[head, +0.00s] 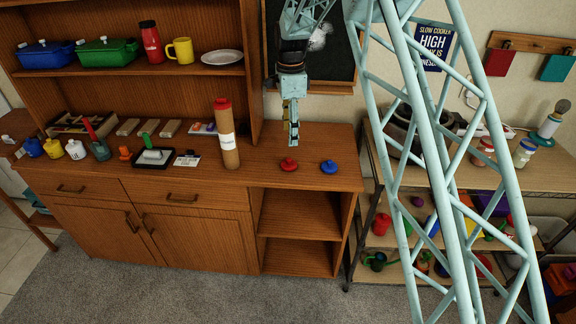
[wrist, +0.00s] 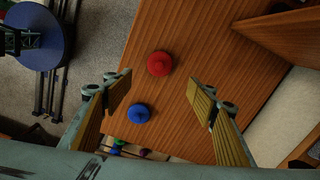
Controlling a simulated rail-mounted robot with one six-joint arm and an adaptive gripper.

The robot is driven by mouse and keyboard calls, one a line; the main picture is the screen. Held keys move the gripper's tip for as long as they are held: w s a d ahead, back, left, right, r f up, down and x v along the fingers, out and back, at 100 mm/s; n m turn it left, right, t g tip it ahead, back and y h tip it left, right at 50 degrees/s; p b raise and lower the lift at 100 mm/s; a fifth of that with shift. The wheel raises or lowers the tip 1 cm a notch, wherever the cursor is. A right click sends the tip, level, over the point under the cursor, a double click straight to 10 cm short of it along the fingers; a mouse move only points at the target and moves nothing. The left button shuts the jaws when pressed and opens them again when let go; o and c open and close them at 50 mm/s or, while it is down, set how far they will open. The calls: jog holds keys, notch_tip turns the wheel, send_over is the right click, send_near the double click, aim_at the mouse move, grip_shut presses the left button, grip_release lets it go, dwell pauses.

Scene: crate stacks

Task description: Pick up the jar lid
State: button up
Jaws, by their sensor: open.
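Two small round lids with knobs lie apart on the wooden cabinet top (head: 258,166). One is a red lid (head: 289,165); the other, to its right, is a blue lid (head: 329,167). I cannot tell which one the task means. My gripper (head: 293,142) hangs pointing down above the top, near the red lid. In the wrist view my gripper (wrist: 160,82) is open and empty. There the red lid (wrist: 160,64) shows between and slightly beyond the fingertips, and the blue lid (wrist: 138,113) shows nearer the left finger. Neither lid is touched.
A black tray (head: 153,157) and several small bottles are further left. The hutch (head: 257,70) rises behind. A metal rack (head: 545,178) stands right. The cabinet top around the lids is clear.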

aim_at(290, 159)
jog(key=shift+f, duration=0.1)
jog(key=shift+f+b, duration=0.4)
jog(key=shift+f, duration=3.8)
jog(key=shift+f, duration=0.1)
jog(key=shift+f+b, duration=0.35)
jog(key=shift+f, duration=2.15)
jog(key=shift+c, duration=0.4)
jog(key=c, duration=0.7)
jog(key=shift+o, duration=0.2)
